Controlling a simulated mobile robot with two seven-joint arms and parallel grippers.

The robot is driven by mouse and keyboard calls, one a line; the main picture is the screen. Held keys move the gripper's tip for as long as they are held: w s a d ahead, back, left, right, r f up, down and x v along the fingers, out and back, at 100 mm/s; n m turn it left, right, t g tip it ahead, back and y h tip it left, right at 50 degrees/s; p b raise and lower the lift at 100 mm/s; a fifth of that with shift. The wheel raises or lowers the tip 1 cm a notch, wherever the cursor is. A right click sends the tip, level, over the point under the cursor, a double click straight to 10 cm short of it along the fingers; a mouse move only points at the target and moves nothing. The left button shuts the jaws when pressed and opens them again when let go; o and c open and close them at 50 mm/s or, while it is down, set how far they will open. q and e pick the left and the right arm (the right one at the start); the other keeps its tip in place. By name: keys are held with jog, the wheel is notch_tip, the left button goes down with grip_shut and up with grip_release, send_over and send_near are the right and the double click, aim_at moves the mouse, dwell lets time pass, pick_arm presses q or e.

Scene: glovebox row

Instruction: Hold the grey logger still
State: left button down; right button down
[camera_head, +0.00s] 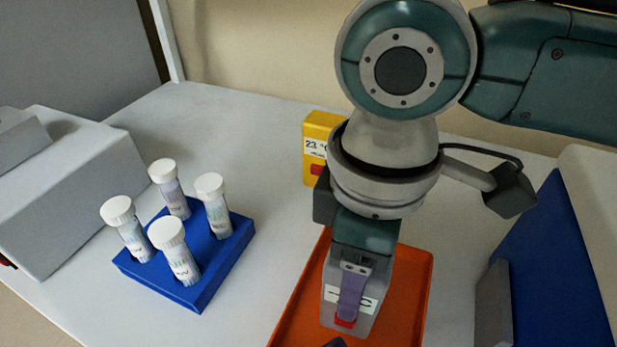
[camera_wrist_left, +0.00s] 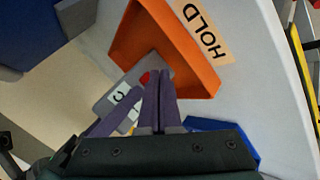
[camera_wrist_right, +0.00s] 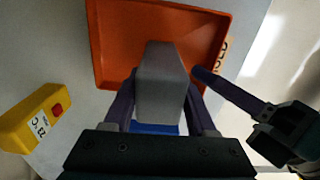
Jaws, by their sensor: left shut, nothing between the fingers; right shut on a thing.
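The grey logger (camera_head: 334,309) has a white label and a red button (camera_head: 345,322). It is at the orange tray (camera_head: 421,290); I cannot tell whether it rests on the tray floor or is held just above it. My right gripper (camera_head: 350,290) is shut on the logger, with a finger on each side in the right wrist view (camera_wrist_right: 160,110). My left gripper (camera_wrist_left: 160,72) is shut and empty. Its purple fingertips are close to the red button in the left wrist view; contact cannot be told. In the head view only a tip shows at the bottom edge.
A yellow logger (camera_head: 316,135) reading 23 stands behind the tray. A blue rack (camera_head: 205,290) with several white-capped vials is left of it. A grey box (camera_head: 60,190) is far left and a blue panel (camera_head: 555,260) is at right. A HOLD label (camera_wrist_left: 202,30) is beside the tray.

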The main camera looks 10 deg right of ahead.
pick_arm(q)
jog(key=shift+s+a, duration=0.1)
jog(key=shift+s, duration=0.05)
jog(key=shift+s+a, duration=0.4)
jog(key=shift+s, duration=0.3)
jog(key=shift+s+a, duration=0.45)
jog(key=shift+s, duration=0.2)
jog(key=shift+s+a, duration=0.4)
jog(key=shift+s, duration=0.3)
pick_arm(e)
jog(key=shift+c, duration=0.6)
grip_release()
jog(key=shift+r, duration=0.1)
